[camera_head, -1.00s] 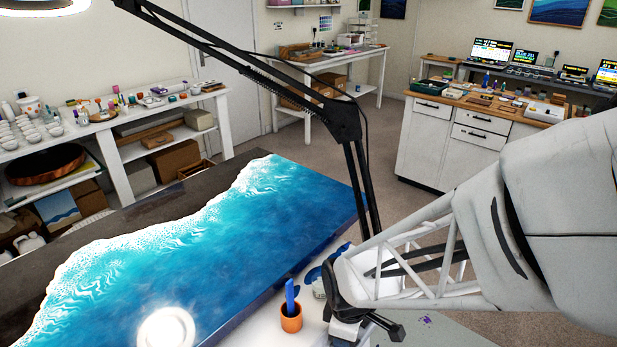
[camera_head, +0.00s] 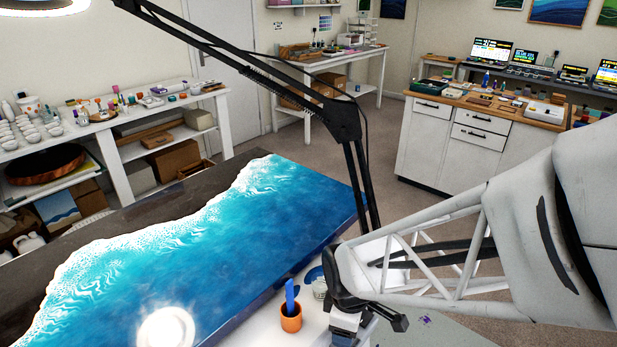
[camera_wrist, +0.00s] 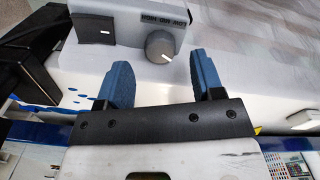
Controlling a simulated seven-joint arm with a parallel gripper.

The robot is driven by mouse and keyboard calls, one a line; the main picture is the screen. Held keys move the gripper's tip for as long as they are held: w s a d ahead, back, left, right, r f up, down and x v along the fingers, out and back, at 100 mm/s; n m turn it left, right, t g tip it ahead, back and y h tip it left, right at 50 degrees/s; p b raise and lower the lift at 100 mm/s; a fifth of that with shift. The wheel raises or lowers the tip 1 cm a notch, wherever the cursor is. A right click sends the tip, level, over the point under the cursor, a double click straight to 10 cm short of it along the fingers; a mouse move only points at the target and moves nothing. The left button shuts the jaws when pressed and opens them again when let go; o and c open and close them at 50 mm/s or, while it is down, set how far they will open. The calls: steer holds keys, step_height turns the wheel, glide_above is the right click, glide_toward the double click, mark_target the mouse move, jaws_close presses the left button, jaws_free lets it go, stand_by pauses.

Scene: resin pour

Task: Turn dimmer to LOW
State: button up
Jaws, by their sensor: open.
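The dimmer knob (camera_wrist: 160,46) is a round grey dial with a pale pointer mark, on the face of a grey box (camera_wrist: 122,12) in the wrist view. A dark label (camera_wrist: 163,21) with small lettering sits above it, too small to read surely. A black rocker switch (camera_wrist: 95,30) is left of the knob. My gripper (camera_wrist: 160,60) is open, its two blue fingers apart. In this view the knob appears between and just beyond the fingertips, with no clear contact. In the head view, I cannot make out the knob near my arm's end.
A blue resin wave panel (camera_head: 225,240) fills the table's left side. An orange cup (camera_head: 291,318) with a blue stick stands close to my arm's end. The black lamp arm (camera_head: 345,120) rises behind my arm. Shelves and a white cabinet (camera_head: 440,150) stand farther back.

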steer(key=shift+r, duration=2.35)
steer(key=shift+c, duration=1.4)
steer(key=m, duration=0.3)
steer(key=shift+m, duration=0.4)
steer(key=m, duration=0.4)
steer(key=shift+a, duration=0.1)
steer(key=shift+f, duration=0.15)
steer(key=shift+f, duration=3.8)
